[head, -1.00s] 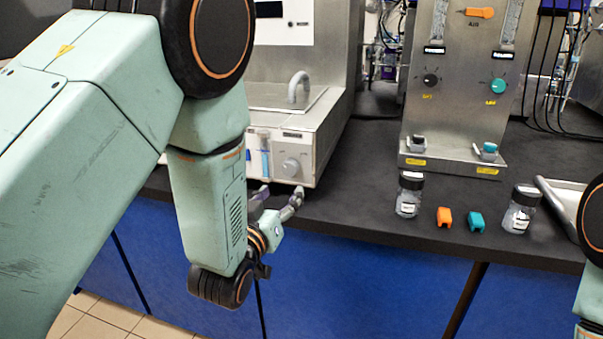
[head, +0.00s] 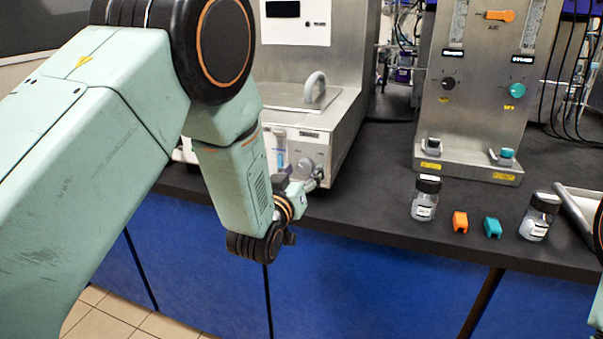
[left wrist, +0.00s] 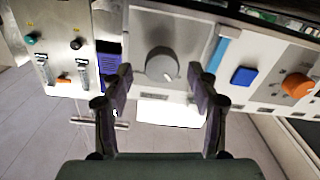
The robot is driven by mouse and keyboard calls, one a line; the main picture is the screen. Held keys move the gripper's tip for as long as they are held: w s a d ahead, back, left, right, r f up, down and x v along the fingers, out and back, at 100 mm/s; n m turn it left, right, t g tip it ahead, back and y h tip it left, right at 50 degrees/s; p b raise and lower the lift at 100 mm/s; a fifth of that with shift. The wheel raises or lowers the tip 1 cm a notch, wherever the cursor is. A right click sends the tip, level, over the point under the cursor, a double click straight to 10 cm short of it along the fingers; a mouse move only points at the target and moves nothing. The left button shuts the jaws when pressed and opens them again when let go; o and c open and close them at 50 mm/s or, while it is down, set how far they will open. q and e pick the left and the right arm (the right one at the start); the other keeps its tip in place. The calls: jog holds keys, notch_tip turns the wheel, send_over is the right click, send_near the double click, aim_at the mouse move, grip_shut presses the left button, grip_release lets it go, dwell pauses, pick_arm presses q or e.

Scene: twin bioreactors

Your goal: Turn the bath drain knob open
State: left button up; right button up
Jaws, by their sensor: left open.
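The bath drain knob appears to be the grey round knob (head: 307,165) on the front panel of the steel water bath (head: 345,120). In the left wrist view the knob (left wrist: 162,65) has a pale pointer mark at its lower right, and a label below it is too small to read. My left gripper (head: 308,183) is open just in front of the panel. In the left wrist view its two fingers (left wrist: 158,88) stand on either side of the knob, apart from it. My right gripper is out of the head view.
Beside the knob are a blue level strip (left wrist: 217,52), a blue button (left wrist: 243,76) and an orange knob (left wrist: 298,85). On the black bench stand two jars (head: 425,198) (head: 539,217), an orange clip (head: 460,222) and a teal clip (head: 492,228). A gas panel (head: 475,110) stands behind.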

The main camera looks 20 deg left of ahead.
pick_arm(q)
jog(key=shift+d, duration=0.15)
jog(key=shift+w+f, duration=0.1)
jog(key=shift+c, duration=0.9)
jog(key=shift+a, duration=0.4)
jog(key=c, duration=0.3)
jog(key=shift+d, duration=0.25)
jog(key=c, duration=0.5)
jog(key=shift+a, duration=0.15)
jog(key=shift+c, duration=1)
